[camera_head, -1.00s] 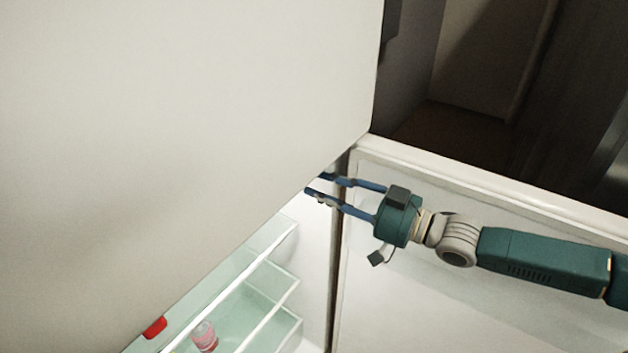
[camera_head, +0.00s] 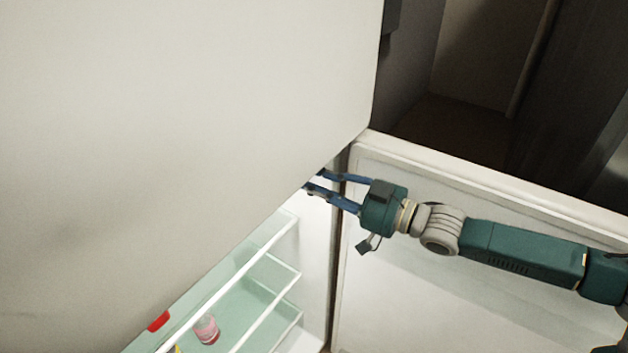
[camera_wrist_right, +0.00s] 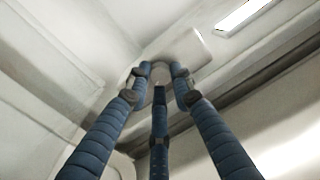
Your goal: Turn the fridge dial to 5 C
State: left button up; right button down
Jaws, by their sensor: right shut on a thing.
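My right gripper (camera_head: 313,179) reaches in from the right, with its blue fingertips partly hidden behind the edge of the large white panel. In the right wrist view its three fingers (camera_wrist_right: 160,80) close around a small, pale, round thing (camera_wrist_right: 161,72), which looks like the fridge dial. The dial sits by a pale housing (camera_wrist_right: 185,48) under the fridge ceiling. Its numbers and pointer cannot be read. In the head view the dial is hidden. My left gripper is not in view.
The large white panel (camera_head: 190,110) fills the left. Below it are glass shelves (camera_head: 262,285) with a pink-labelled bottle (camera_head: 207,329) and a red item (camera_head: 159,321). The open fridge door (camera_head: 480,285) stands under my right arm. A bright light strip (camera_wrist_right: 243,14) is near the dial.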

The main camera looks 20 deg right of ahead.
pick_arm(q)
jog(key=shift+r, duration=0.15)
pick_arm(e)
jog(key=shift+r+n, duration=0.25)
jog(key=shift+n, duration=0.25)
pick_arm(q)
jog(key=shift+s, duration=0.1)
pick_arm(e)
jog(key=c, duration=1.8)
grip_release()
jog(key=v, duration=1.2)
